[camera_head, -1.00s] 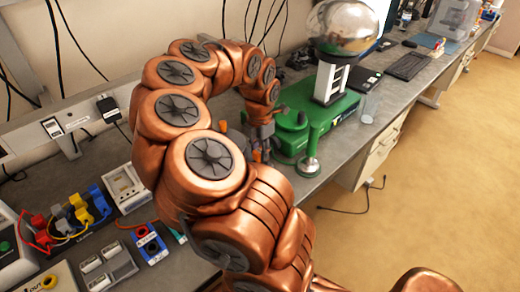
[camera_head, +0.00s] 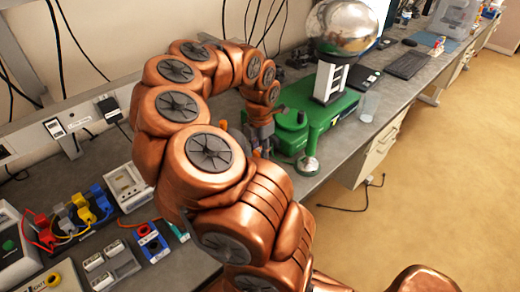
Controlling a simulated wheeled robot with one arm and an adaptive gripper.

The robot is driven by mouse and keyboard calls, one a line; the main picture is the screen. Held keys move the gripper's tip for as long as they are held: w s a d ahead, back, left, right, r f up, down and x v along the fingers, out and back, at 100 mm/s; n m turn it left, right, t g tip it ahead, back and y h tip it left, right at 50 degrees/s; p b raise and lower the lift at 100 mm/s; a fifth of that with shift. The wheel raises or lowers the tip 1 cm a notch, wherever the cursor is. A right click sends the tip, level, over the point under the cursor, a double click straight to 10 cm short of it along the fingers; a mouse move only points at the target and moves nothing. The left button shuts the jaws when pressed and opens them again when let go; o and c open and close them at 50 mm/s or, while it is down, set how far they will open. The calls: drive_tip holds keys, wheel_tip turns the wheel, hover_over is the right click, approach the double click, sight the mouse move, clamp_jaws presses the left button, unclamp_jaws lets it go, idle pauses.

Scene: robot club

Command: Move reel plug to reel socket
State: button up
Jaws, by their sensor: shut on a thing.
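My gripper (camera_head: 262,146) is low over the bench, just left of a green machine (camera_head: 296,138). Its fingers are small in view and partly behind my copper arm. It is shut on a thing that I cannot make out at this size. I cannot pick out the reel plug or the reel socket for certain. A black cord (camera_head: 352,208) lies on the floor below the bench, its upper end near a drawer unit.
A silver globe (camera_head: 345,28) on a white column, a green stand (camera_head: 309,150) and a clear cup (camera_head: 369,107) are right of my gripper. At left are wall outlets (camera_head: 60,134), coloured plugs (camera_head: 80,212) and a blue-red block (camera_head: 150,240). The floor at right is mostly clear.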

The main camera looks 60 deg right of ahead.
drive_tip(key=shift+f+p, duration=0.45)
drive_tip(key=shift+p, duration=0.1)
idle(0.4)
drive_tip(key=shift+f+p, duration=0.35)
drive_tip(key=shift+p, duration=1.65)
idle(1.9)
drive_tip(key=o, duration=1.2)
drive_tip(key=shift+c, duration=0.2)
wheel_tip(320, 180, up, 12)
